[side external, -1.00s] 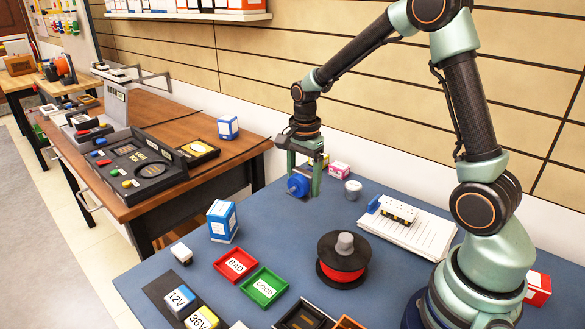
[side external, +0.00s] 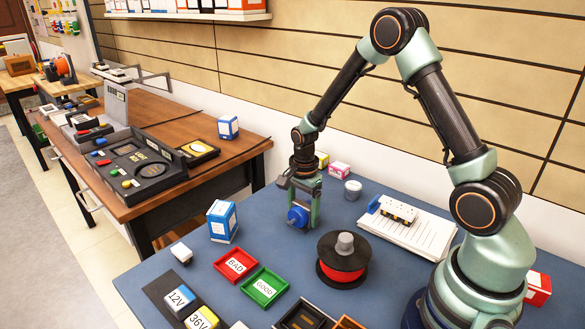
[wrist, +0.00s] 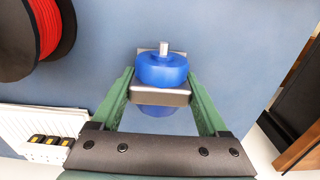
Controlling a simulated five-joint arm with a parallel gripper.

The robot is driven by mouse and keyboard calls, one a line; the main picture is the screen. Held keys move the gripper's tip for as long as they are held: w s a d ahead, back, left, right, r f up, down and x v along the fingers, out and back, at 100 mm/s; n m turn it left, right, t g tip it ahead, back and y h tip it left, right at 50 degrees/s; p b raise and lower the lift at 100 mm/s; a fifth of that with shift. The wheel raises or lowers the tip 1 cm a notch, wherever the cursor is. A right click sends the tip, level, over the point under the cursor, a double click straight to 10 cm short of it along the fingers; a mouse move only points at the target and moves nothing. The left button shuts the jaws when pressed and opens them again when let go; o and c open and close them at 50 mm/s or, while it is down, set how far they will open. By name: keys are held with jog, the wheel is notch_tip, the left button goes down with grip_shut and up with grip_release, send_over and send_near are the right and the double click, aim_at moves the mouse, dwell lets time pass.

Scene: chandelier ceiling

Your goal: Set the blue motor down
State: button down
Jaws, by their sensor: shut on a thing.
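The blue motor (side external: 297,216) has a round blue body with a grey metal plate and a short shaft. My gripper (side external: 303,213) is shut on it at the back of the blue table. In the wrist view the motor (wrist: 162,70) sits between the two green fingers of my gripper (wrist: 161,95), its shaft pointing away from the palm. The motor is low over the table top (side external: 270,205); I cannot tell whether it touches.
A red wire spool (side external: 342,262) stands at front right of the gripper. A white-blue box (side external: 222,222) is to the left, and red BAD (side external: 235,264) and green GOOD (side external: 264,288) trays are in front.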

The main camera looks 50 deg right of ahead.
aim_at(303, 204)
jog(key=shift+f, duration=0.1)
grip_release()
notch_tip(303, 204, up, 12)
jog(key=shift+f, duration=0.25)
jog(key=shift+a+r, duration=0.1)
jog(key=shift+r, duration=0.5)
jog(key=s+a+r+n+t, duration=0.5)
jog(key=s+r+n, duration=0.6)
jog(key=n, duration=0.7)
jog(key=shift+s+a+r+t, duration=0.3)
jog(key=shift+s+a, duration=0.2)
jog(key=shift+a, duration=0.65)
